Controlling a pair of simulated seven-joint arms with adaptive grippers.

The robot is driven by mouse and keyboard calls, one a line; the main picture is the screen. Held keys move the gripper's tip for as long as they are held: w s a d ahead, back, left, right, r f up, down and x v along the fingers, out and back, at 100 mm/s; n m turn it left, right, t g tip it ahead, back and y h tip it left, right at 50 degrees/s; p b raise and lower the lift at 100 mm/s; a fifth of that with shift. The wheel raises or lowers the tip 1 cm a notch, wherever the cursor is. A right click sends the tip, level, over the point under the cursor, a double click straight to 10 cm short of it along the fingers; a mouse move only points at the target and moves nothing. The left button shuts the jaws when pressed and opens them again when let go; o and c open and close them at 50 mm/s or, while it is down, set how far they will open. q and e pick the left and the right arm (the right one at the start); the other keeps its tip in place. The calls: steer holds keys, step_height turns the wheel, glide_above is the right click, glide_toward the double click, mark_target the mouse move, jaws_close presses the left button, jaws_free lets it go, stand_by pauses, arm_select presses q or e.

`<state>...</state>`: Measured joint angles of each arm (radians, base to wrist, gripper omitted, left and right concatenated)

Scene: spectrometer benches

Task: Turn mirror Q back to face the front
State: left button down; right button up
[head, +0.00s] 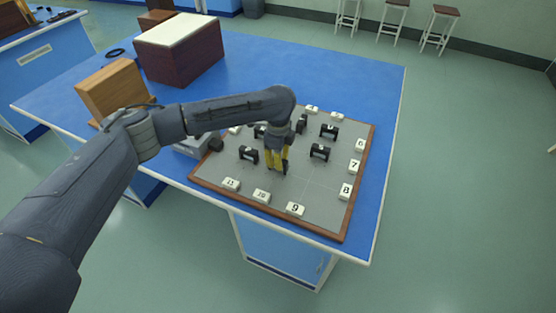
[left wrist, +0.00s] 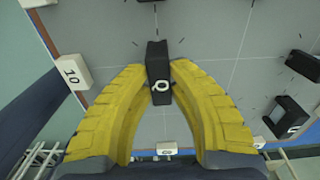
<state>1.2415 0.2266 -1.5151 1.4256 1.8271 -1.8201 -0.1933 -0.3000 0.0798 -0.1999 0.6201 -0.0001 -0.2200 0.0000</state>
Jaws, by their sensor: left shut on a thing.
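Mirror Q (left wrist: 158,62) is a small black upright block with a white letter Q on the face toward the wrist camera. My left gripper (left wrist: 159,86) has its yellow fingers closed on it, one on each side. In the head view the left gripper (head: 277,165) points down at the grey board (head: 300,182), near its middle, and mostly hides mirror Q. I cannot tell whether the mirror's base touches the board. My right gripper is not in view.
Other black mirrors stand around it: one at the left (head: 249,153), one at the right (head: 320,151) and one behind (head: 329,130). White number blocks such as 9 (head: 295,209) and 10 (head: 262,195) line the wooden-rimmed board. Boxes (head: 180,55) stand at the back left.

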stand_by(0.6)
arm_select(q)
steer(key=c, duration=1.2)
jaws_free()
steer(key=shift+c, duration=0.2)
step_height(320, 180, up, 12)
